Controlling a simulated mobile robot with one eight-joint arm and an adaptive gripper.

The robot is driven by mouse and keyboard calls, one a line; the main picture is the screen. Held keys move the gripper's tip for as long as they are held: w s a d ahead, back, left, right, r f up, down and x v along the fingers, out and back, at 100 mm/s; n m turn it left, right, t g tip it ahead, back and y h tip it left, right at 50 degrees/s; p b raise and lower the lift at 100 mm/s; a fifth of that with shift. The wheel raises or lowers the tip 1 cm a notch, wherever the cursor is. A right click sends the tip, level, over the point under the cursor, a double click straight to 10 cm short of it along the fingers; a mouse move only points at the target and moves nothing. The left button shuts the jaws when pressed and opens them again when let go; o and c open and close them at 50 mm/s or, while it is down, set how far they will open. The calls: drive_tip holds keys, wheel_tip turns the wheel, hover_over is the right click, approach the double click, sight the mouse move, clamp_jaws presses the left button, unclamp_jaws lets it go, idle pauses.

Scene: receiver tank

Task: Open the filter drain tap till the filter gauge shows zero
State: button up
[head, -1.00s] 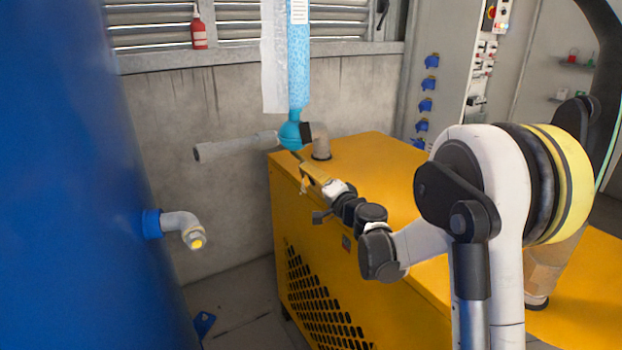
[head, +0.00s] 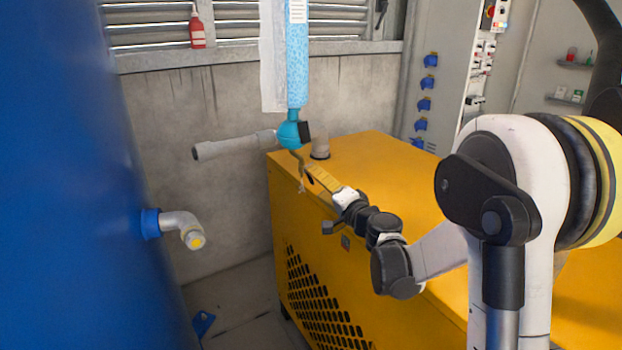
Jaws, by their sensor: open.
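The filter is a bright blue housing (head: 289,134) at the lower end of a light blue column, above the near left corner of the yellow cabinet. A small black part (head: 305,131) sits at its right side; I cannot tell whether it is the gauge, and no dial or needle can be read. A thin brownish piece hangs just under the filter; whether it is the drain tap or a finger is unclear. My gripper (head: 303,178) is open, just below and right of the filter, its yellow body slanting down right. I see nothing held in it.
The yellow cabinet (head: 380,165) lies behind and below my arm. A grey pipe (head: 235,145) runs left from the filter. A large blue tank (head: 65,180) with a short elbow outlet (head: 183,228) fills the left.

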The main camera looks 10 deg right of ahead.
sight(309, 177)
drive_tip(key=v, duration=0.7)
drive_tip(key=shift+s, duration=0.2)
drive_tip(key=shift+c, duration=0.2)
idle(3.3)
drive_tip(key=c, duration=0.9)
drive_tip(key=w+a+m, duration=0.1)
drive_tip(key=w+m, duration=0.2)
drive_tip(key=m, duration=0.3)
drive_tip(key=w+a+r+m, duration=0.1)
drive_tip(key=w+m, duration=0.3)
drive_tip(key=m, duration=0.2)
drive_tip(key=w+a+m, duration=0.2)
drive_tip(key=w+m, duration=0.1)
drive_tip(key=m, duration=0.3)
drive_tip(key=shift+w+r, duration=0.2)
drive_tip(key=shift+r, duration=0.05)
clamp_jaws()
